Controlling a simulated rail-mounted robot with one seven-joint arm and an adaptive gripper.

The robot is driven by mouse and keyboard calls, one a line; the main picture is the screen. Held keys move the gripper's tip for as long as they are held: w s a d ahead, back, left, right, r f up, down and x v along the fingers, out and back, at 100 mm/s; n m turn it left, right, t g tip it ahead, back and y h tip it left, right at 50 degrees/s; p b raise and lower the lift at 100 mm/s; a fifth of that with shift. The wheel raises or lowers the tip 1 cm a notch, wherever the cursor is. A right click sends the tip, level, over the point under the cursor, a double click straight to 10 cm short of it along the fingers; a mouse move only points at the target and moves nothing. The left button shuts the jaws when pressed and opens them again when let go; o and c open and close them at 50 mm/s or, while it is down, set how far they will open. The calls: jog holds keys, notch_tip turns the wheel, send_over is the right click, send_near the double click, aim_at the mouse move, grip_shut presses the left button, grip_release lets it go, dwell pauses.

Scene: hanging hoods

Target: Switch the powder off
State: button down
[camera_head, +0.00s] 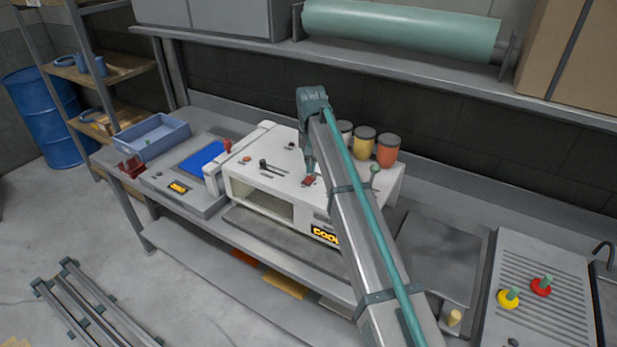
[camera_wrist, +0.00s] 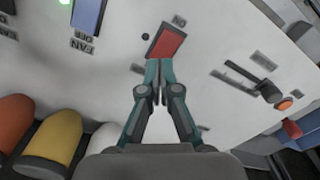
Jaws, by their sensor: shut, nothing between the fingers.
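The white machine (camera_head: 265,180) stands on the bench with controls on its top. A red rocker switch sits on that top and shows at the fingertips in the wrist view (camera_wrist: 168,42). A small ON label (camera_wrist: 180,20) lies beyond it. Another label (camera_wrist: 138,68) beside the fingers is too blurred to read. My gripper (camera_wrist: 159,64) is shut and empty, its tips at the near edge of the red switch. I cannot tell whether they touch it. In the head view my gripper (camera_head: 310,168) points down over the machine top.
A blue switch (camera_wrist: 89,15) labelled FAN OFF is left of the red one. A slider (camera_wrist: 268,90) and orange button (camera_wrist: 285,104) are at right. Orange and yellow jars (camera_head: 364,142) stand behind the machine. A shelf with a green roll (camera_head: 400,28) overhangs the bench.

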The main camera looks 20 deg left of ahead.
aim_at(310, 178)
jog(key=shift+r+p, duration=1.05)
jog(key=shift+r, duration=1.2)
